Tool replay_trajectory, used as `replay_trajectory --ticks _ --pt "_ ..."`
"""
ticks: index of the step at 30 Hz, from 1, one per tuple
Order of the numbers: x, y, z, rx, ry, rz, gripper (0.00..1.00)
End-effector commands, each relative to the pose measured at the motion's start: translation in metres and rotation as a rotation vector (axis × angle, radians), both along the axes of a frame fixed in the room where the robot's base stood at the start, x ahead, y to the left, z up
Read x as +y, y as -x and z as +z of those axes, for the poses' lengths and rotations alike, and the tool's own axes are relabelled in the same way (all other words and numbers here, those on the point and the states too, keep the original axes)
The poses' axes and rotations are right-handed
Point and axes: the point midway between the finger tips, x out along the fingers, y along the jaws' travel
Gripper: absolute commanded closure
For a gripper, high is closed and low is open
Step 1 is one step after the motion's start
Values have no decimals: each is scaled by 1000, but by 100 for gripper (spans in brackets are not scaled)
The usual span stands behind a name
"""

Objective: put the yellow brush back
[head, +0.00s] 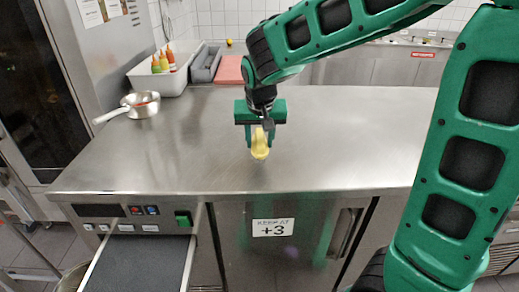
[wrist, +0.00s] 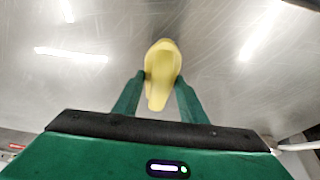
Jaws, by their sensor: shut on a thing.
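The yellow brush (head: 260,147) hangs below my gripper (head: 259,135) over the steel counter near its front. My gripper is shut on the brush. In the wrist view the brush (wrist: 162,75) sits between the two green fingers (wrist: 158,95), with its rounded end pointing away from the palm. The brush appears to be above the counter, not resting on it. Whether it has bristles cannot be seen.
The steel counter (head: 180,140) is mostly bare. A saucepan (head: 139,105) stands at left, a white bin with bottles (head: 163,78) behind it, then a grey bin (head: 205,65) and a pinkish board (head: 229,70).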

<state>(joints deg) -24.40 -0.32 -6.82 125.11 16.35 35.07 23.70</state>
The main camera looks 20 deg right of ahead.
Motion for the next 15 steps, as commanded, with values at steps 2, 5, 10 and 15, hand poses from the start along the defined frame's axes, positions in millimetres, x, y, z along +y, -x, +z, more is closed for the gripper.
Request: replay_trajectory --ticks 2,5,10,15 --pt "0 1 -13 5 1 1 86" --pt "0 1 -26 4 2 1 86" --pt "0 0 -33 0 1 0 86" --pt "0 0 -33 0 0 0 86"
